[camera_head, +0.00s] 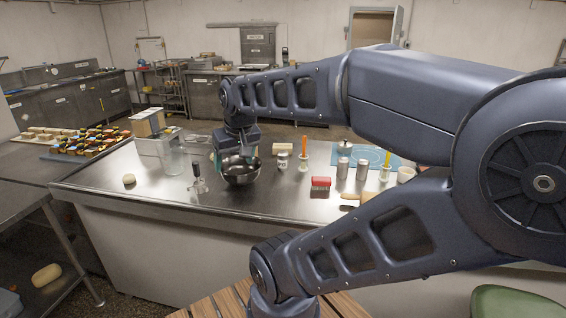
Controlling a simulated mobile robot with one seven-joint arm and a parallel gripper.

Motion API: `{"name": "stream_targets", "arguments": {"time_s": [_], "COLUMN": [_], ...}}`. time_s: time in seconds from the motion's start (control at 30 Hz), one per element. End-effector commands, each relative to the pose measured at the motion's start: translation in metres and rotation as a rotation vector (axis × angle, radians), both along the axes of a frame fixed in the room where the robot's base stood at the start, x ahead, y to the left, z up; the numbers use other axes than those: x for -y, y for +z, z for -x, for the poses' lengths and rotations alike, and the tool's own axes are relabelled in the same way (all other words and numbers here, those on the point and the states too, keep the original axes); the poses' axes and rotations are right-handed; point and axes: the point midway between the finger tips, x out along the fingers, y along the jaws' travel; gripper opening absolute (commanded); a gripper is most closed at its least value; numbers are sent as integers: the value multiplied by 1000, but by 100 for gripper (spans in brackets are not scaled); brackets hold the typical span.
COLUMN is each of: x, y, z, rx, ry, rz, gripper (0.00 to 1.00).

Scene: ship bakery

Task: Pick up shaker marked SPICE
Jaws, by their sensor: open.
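Two grey cylindrical shakers stand upright side by side on the steel worktop, right of centre: a left shaker (342,168) and a right shaker (362,170). Any lettering on them is too small to read, so I cannot tell which one is marked SPICE.
A blue mat (402,163) lies behind the shakers. A clear jar (173,161) stands left. The worktop's front left is mostly clear.

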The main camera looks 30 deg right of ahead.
Motion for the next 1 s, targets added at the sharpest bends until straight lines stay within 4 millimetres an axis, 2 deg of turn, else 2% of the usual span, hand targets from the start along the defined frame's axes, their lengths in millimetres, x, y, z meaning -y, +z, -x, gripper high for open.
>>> {"name": "stream_targets", "arguments": {"time_s": [0.17, 0.37, 0.67, 1.0], "x": [6, 29, 78, 142], "y": [2, 5, -2, -31], "z": [-12, -53, -122, -194], "rx": [-10, -44, -105, -199], "ry": [40, 179, 415, 684], "rz": [14, 68, 175, 307], "gripper": [74, 74, 74, 74]}}
